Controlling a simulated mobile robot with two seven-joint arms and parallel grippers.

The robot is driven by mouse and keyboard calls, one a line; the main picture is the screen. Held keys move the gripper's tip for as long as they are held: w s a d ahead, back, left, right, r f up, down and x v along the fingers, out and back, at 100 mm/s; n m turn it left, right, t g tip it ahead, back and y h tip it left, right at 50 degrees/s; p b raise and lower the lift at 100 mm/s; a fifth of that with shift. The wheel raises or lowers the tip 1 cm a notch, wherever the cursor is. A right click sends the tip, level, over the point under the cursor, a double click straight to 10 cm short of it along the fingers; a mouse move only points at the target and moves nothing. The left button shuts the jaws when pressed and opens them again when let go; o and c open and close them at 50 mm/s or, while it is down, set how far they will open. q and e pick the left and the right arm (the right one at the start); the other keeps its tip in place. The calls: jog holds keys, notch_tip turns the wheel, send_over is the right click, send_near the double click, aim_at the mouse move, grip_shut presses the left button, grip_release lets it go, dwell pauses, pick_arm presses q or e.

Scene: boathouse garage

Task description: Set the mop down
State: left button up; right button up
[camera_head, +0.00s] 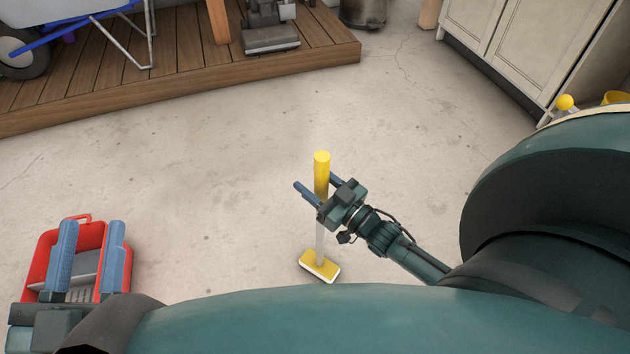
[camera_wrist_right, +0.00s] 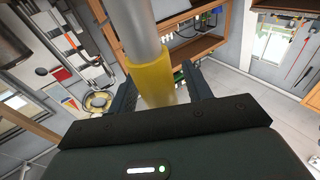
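The mop (camera_head: 319,240) stands upright, with a yellow grip at the top, a pale shaft and a yellow-and-white head (camera_head: 320,266) that looks to rest on the concrete floor. My right gripper (camera_head: 316,181) is open around the yellow grip, one finger on each side. The right wrist view shows the yellow grip (camera_wrist_right: 155,82) between the fingers, with a clear gap at the right finger. My left gripper (camera_head: 91,240) is open and empty at the lower left, its fingers parallel in front of a red bin.
The red bin (camera_head: 75,222) is partly hidden by my left gripper. A wooden deck (camera_head: 180,75) with a wheelbarrow (camera_head: 60,22) and a vacuum-like machine (camera_head: 270,30) lies at the back. White cabinets (camera_head: 540,40) stand at the right. The middle floor is clear.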

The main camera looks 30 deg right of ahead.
jog(key=shift+o, duration=0.3)
jog(key=shift+f, duration=0.1)
jog(key=shift+s, duration=0.1)
jog(key=shift+p+v, duration=0.4)
jog(key=shift+v, duration=0.45)
pick_arm(q)
jog(key=p, duration=0.1)
jog(key=f+y+p, duration=0.1)
jog(key=shift+s+f+n+g+p, duration=0.15)
jog(key=shift+s+n+g+p, duration=0.15)
jog(key=shift+n+g, duration=0.1)
pick_arm(e)
jog(key=v, duration=1.1)
jog(key=shift+s, duration=0.15)
jog(key=shift+d, duration=0.1)
jog(key=shift+c, duration=0.2)
grip_shut()
